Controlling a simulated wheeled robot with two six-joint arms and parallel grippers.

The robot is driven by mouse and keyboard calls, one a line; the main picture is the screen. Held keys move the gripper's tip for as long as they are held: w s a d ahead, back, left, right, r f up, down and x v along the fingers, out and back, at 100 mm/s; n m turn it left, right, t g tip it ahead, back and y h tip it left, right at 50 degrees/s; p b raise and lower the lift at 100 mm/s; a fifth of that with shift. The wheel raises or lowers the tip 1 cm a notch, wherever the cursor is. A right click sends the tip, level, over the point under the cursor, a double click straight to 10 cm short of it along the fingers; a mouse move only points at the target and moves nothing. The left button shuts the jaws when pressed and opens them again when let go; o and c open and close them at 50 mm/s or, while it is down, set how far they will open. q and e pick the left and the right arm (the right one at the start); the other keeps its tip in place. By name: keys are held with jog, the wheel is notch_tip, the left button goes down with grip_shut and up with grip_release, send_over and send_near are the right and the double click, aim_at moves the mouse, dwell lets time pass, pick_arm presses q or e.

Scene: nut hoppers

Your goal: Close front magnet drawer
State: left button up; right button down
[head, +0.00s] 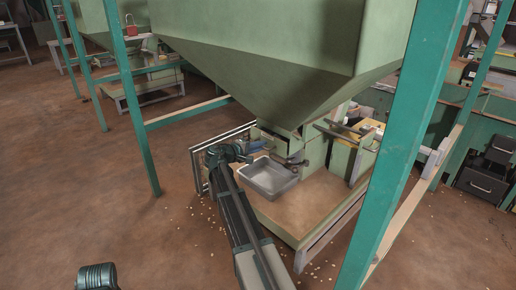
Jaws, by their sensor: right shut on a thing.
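The green hopper (290,60) narrows to a housing at its base. Below its mouth, a grey metal pan (268,179) sits on a wooden platform. My right arm reaches up from the bottom middle, and my right gripper (246,157) is at the left of the housing, just behind the pan. It is shut on what looks like the front magnet drawer; its fingers and the drawer's front are small and partly hidden by my wrist. How far out the drawer stands cannot be told. My left gripper is out of view; only part of that arm shows at the lower left.
Green posts (400,150) stand right of the platform (310,205), and others (130,90) stand at the left. A pale rail frame (205,160) is close beside my right wrist. Bar handles (345,132) stick out right of the housing. Nuts are scattered on the brown floor, which is mostly clear at left.

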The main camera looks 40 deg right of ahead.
jog(key=shift+r+x, duration=0.25)
jog(key=shift+x, duration=0.95)
jog(key=c, duration=0.9)
grip_release()
jog(key=shift+d, duration=0.1)
jog(key=p+v, duration=0.3)
jog(key=v, duration=1.1)
